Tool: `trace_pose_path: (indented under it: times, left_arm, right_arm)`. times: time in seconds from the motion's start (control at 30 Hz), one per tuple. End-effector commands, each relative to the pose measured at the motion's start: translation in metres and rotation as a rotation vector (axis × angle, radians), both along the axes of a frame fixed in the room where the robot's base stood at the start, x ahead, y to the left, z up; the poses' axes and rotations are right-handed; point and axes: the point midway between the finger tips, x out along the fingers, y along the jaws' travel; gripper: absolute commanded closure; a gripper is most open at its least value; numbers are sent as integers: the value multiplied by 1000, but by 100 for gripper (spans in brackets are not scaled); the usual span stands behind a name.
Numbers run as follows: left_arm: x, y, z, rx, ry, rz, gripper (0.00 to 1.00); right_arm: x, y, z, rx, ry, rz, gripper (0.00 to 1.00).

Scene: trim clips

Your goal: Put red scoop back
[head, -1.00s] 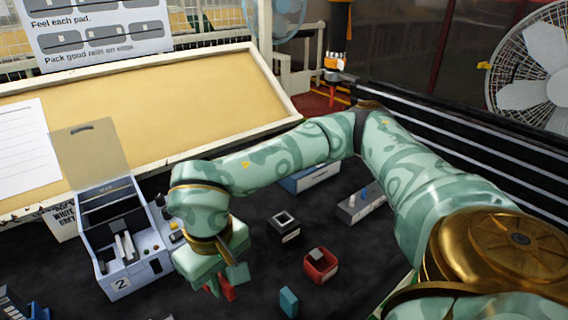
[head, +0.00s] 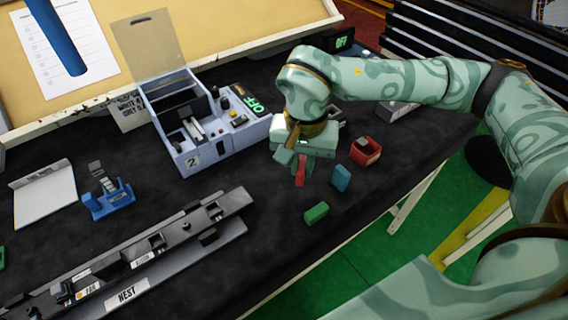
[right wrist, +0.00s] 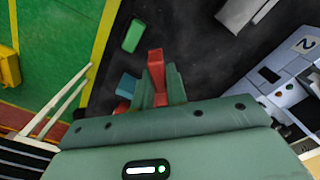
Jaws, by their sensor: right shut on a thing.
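My right gripper (head: 300,158) is shut on a narrow red piece, which I take to be the red scoop (head: 300,175). Its lower end hangs below the fingertips in the head view. A red open holder (head: 368,153) stands right of the gripper. My left gripper is not in view.
A teal block (head: 341,178) and a green block (head: 316,213) lie close to the gripper. A grey machine marked 2 (head: 205,150) stands left. A long nest rail (head: 165,255) lies in front; a blue stand (head: 108,200) is farther left. The table's edge runs close right.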

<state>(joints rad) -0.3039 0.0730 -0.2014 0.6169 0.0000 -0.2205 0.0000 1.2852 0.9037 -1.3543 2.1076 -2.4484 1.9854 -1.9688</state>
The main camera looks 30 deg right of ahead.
Motion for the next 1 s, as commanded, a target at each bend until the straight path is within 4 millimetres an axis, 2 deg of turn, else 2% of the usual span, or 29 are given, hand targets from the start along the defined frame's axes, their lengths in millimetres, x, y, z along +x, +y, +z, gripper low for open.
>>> trace_pose_path:
  times: [0.07, 0.2, 0.3, 0.4, 0.63, 0.8, 1.0]
  left_arm:
    - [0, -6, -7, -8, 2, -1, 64]
    - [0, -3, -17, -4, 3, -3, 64]
    - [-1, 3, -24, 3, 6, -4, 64]
    - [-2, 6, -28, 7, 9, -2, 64]
    - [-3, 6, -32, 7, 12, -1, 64]
    - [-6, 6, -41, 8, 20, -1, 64]
    - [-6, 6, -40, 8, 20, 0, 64]
  right_arm:
    - [23, -3, -15, 1, 4, -2, 100]
    - [61, -10, -39, 1, 7, 1, 100]
    - [77, -13, -61, 1, 7, 2, 100]
    - [89, -15, -73, 1, 5, 5, 100]
    - [102, -17, -87, 2, 2, 6, 100]
    - [101, -17, -115, 2, 6, 7, 100]
    - [102, -18, -115, 1, 1, 7, 100]
